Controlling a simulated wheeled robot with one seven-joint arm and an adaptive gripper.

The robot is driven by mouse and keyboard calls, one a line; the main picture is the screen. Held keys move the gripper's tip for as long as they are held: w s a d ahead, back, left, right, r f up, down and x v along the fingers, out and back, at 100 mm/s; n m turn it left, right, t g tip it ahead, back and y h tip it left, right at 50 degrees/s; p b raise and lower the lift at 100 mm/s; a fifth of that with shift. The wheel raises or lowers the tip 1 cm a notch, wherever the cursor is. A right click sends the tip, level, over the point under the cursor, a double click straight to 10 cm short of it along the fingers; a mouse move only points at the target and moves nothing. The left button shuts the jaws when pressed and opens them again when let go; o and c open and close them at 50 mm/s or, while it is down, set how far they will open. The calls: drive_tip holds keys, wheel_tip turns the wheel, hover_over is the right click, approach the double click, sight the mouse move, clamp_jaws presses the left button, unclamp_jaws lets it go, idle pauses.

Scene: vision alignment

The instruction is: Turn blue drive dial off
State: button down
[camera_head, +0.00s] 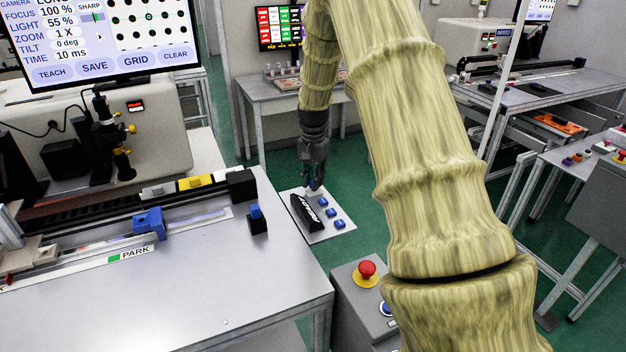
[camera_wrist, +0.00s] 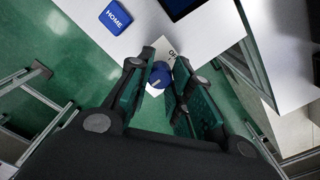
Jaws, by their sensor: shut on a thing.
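The blue drive dial (camera_wrist: 160,76) sits between my gripper's fingers in the wrist view, with a light mark on its face. A white label with partly hidden dark letters lies beside it. My gripper (camera_wrist: 165,66) is shut on the dial. In the head view my gripper (camera_head: 314,182) points down at the far end of a small white control panel (camera_head: 346,233). The dial is mostly hidden by the fingers there. Which setting the dial points to cannot be read.
The panel carries a black READY display (camera_head: 306,213) and blue buttons (camera_head: 331,212); one is a HOME button (camera_wrist: 115,17). A grey bench (camera_head: 190,280) with a blue slide carriage (camera_head: 149,222) is at left. A red stop button (camera_head: 367,269) stands in front.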

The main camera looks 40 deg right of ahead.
drive_tip(key=shift+n, duration=0.3)
drive_tip(key=n+p, duration=0.1)
drive_tip(key=n, duration=0.2)
drive_tip(key=shift+a+p, duration=0.1)
drive_tip(key=shift+p, duration=0.2)
drive_tip(key=n+p, duration=0.1)
drive_tip(key=n, duration=0.4)
drive_tip(key=shift+s+f, duration=0.1)
drive_tip(key=n+p, duration=0.1)
drive_tip(key=n, duration=0.4)
drive_tip(key=shift+n+p, duration=0.55)
drive_tip(key=shift+n, duration=1.55)
drive_tip(key=shift+f, duration=0.1)
drive_tip(key=shift+s, duration=0.1)
drive_tip(key=c, duration=1.3)
unclamp_jaws()
drive_tip(key=shift+d, duration=0.25)
drive_tip(key=shift+o, duration=0.2)
